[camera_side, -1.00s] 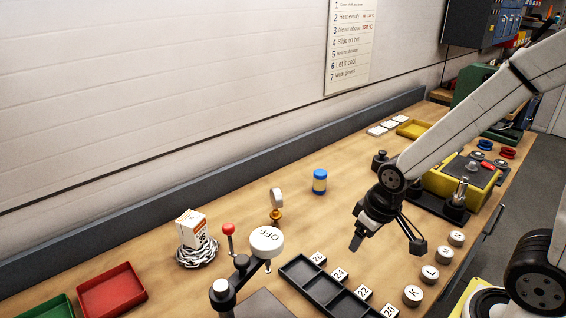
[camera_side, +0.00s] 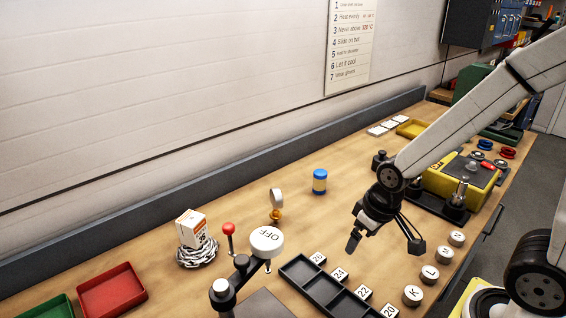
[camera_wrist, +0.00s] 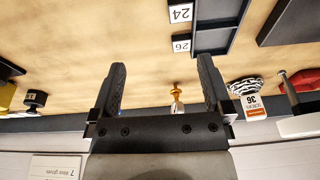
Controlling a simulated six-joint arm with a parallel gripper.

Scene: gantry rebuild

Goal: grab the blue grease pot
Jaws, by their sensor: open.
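The blue grease pot (camera_side: 319,182) stands upright on the wooden bench in the side view, towards the back wall. It has a blue top and bottom and a pale yellow band. My gripper (camera_side: 353,243) hangs above the bench, to the right of the pot and nearer the camera, clearly apart from it. In the wrist view my gripper (camera_wrist: 162,62) has its two dark fingers spread wide with nothing between the tips.
A brass-based gauge (camera_side: 276,205) stands left of the pot. A black slotted tray (camera_side: 322,287) with number tags lies in front. A yellow machine (camera_side: 437,183) is right. Bench around the pot is clear.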

